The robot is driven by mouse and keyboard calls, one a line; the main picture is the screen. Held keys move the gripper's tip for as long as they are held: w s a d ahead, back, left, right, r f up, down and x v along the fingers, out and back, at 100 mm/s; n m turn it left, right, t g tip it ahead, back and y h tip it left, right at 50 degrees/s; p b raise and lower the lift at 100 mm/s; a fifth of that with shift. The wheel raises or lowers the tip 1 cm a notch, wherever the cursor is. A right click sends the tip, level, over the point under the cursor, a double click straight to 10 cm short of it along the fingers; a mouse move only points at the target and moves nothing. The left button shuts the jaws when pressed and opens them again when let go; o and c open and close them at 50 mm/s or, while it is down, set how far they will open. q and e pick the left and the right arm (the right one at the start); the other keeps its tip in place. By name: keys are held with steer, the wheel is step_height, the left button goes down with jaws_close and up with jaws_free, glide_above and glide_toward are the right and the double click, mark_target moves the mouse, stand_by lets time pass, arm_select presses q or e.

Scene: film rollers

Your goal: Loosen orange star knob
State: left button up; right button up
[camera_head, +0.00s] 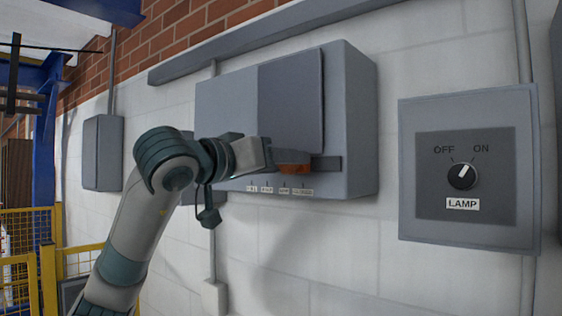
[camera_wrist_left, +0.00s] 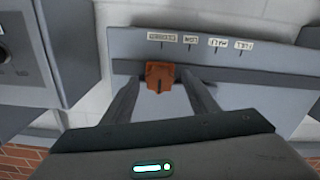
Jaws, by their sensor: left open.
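The orange knob (camera_head: 293,169) sits on a dark horizontal strip low on the front of the grey wall box. In the left wrist view the knob (camera_wrist_left: 160,73) is a squarish orange piece with a dark mark, lined up with the CLOSED label (camera_wrist_left: 162,37). My left gripper (camera_head: 282,159) is at the knob. In the left wrist view the open fingers of the left gripper (camera_wrist_left: 160,80) lie on either side of the knob, with gaps visible. In the head view my gripper partly hides the knob. My right gripper is not in view.
The grey wall box (camera_head: 352,110) has a raised plate (camera_head: 291,98) above the strip. A lamp switch panel (camera_head: 468,230) is on the wall to the right. A smaller grey box (camera_head: 103,153) and yellow fencing (camera_head: 20,235) are at left.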

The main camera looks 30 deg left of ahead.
arm_select(q)
steer(key=c, duration=1)
steer(key=shift+c, duration=0.2)
steer(key=shift+n, duration=0.3)
steer(key=shift+f+n+b, duration=0.15)
steer(key=shift+n+b, duration=4.85)
steer(key=shift+n, duration=3.9)
